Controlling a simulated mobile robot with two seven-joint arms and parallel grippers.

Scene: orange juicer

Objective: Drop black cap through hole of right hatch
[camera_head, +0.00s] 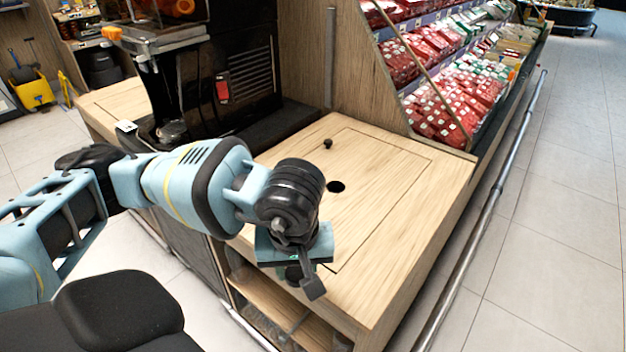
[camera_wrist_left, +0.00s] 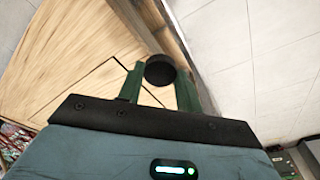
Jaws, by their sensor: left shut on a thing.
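The right hatch (camera_head: 375,185) is a square wooden panel set in the light wooden counter top. A round dark hole (camera_head: 336,187) is open in it, and a small black knob (camera_head: 328,143) stands behind the hole. My left gripper (camera_head: 304,282) is at the counter's front edge, nearer the camera than the hole and apart from it. In the left wrist view, its green fingers (camera_wrist_left: 160,78) are shut on the round black cap (camera_wrist_left: 160,70), held at the fingertips. In the head view I cannot clearly make out the cap. My right gripper is not in view.
The black juicer machine (camera_head: 225,85) stands at the back left of the counter. A shelf of red packages (camera_head: 450,100) is at the back right, with a metal rail (camera_head: 490,205) along it. Open shelves (camera_head: 265,300) lie below the counter front. The hatch surface is mostly clear.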

